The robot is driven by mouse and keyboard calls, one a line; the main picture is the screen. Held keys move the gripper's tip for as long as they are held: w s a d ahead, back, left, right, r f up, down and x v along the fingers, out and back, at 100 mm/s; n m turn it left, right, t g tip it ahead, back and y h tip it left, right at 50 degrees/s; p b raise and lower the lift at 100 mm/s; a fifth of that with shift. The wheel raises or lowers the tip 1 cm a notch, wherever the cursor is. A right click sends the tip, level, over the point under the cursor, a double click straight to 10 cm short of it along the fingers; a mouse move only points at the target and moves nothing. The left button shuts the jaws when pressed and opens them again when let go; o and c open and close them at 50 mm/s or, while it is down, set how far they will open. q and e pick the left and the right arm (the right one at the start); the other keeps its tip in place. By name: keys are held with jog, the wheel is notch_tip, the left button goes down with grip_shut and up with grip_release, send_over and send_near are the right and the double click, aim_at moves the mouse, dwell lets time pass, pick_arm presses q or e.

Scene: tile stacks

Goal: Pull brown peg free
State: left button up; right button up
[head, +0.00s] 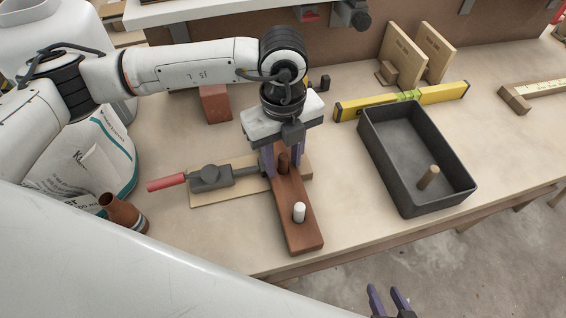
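A dark brown wooden block (295,232) lies on the workbench with pegs upright in it. The brown peg (283,165) stands in its far part, and a white peg (299,212) stands nearer its front end. My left gripper (283,160) points down over the block's far part. Its purple fingers stand apart on either side of the brown peg, with a seeming gap, and partly hide the block's far end. My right gripper (390,301) is at the bottom edge, away from the bench, with its two fingers apart and nothing between them.
A red-handled clamp (210,178) is left of the block. A brick (215,104) and bag (105,165) stand further left.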

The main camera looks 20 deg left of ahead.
aim_at(283, 155)
pick_arm(q)
grip_shut()
jog(key=shift+r+p, duration=0.95)
jog(key=shift+r, duration=0.6)
dwell(0.9)
jog(key=shift+r+p, duration=0.6)
jog(key=shift+r, duration=2.35)
